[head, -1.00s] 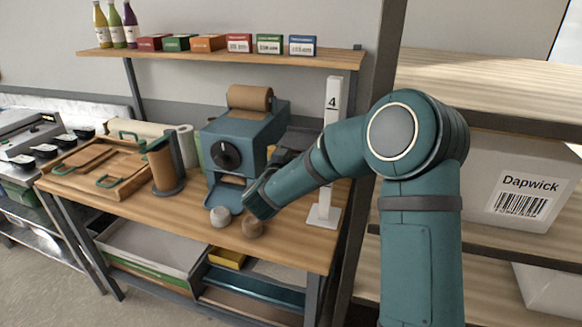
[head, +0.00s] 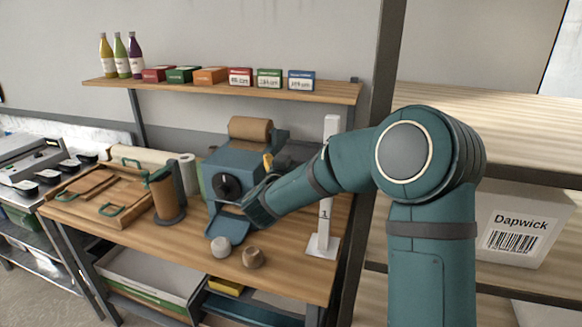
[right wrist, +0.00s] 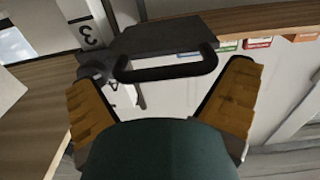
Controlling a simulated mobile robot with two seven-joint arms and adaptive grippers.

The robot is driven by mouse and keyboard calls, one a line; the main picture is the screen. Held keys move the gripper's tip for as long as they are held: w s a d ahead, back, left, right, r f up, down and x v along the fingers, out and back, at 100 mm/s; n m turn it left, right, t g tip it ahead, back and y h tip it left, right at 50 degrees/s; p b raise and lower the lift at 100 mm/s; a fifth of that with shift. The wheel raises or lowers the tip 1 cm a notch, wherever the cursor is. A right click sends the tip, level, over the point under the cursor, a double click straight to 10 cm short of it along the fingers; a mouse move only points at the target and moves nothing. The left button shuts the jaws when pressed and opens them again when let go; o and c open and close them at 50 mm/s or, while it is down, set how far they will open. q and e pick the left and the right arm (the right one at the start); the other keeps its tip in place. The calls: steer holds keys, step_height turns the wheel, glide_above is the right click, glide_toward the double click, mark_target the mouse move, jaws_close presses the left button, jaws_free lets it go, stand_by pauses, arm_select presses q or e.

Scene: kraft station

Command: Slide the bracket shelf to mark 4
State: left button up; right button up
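The bracket shelf is a dark grey plate (head: 298,151) on a white upright post (head: 331,126) at the right end of the workbench. In the right wrist view, which is upside down, the plate (right wrist: 165,32) has a black bar handle (right wrist: 165,70). Its collar (right wrist: 97,68) sits on the post between marks 3 and 4. My right gripper (right wrist: 163,82) is open, its orange fingers on either side of the handle; I cannot tell if they touch it. In the head view the gripper (head: 268,164) is mostly hidden by its arm. My left gripper is not in view.
A blue machine (head: 230,165) with a paper roll stands close to the gripper. A wooden shelf (head: 220,89) with bottles and small boxes hangs above. A cup-like item (head: 253,257) and a grey one (head: 221,246) stand on the bench. A rack upright (head: 370,130) rises behind my right arm.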

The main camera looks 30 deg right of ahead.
steer(key=shift+f, duration=0.2)
steer(key=v, duration=1.2)
steer(key=shift+r, duration=0.1)
